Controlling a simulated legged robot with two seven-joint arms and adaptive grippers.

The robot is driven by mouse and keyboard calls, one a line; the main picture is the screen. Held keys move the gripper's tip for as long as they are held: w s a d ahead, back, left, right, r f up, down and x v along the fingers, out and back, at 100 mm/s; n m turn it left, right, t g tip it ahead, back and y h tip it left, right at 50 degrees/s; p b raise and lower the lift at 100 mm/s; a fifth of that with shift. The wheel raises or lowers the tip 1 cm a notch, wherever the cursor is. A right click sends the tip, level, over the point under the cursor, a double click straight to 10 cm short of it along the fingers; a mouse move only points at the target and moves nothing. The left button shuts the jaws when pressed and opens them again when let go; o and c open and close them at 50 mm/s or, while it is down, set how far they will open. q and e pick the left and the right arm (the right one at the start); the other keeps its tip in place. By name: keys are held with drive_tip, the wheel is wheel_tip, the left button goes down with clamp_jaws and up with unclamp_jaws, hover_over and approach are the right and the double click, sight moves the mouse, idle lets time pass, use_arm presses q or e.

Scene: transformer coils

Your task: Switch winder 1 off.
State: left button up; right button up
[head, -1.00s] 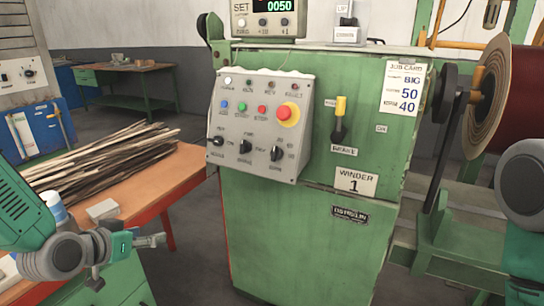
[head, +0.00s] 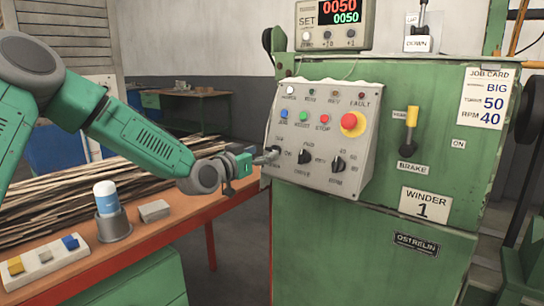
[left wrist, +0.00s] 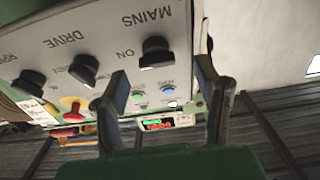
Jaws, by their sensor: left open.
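Winder 1 (head: 370,235) is a green cabinet with a sloped grey control panel (head: 345,100). My right gripper is not in view.
A red stop button (head: 352,123) and small coloured buttons sit above the knobs. The yellow-handled brake lever (head: 410,128) is right of the panel. The display (head: 335,22) reads 0050 twice. A bench (head: 160,232) at left holds strips, a glue-like bottle (head: 106,197) and blocks.

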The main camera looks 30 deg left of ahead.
sight(270, 150)
use_arm(q)
drive_tip(key=w, duration=0.3)
drive_tip(key=shift+w+d+f+b, duration=0.1)
drive_tip(key=shift+w+d+b, duration=0.15)
drive_tip(key=shift+b, duration=0.1)
drive_tip(key=shift+w+d, duration=0.2)
drive_tip(key=shift+w, duration=0.05)
drive_tip(key=shift+a, duration=0.2)
drive_tip(key=c, duration=1.2)
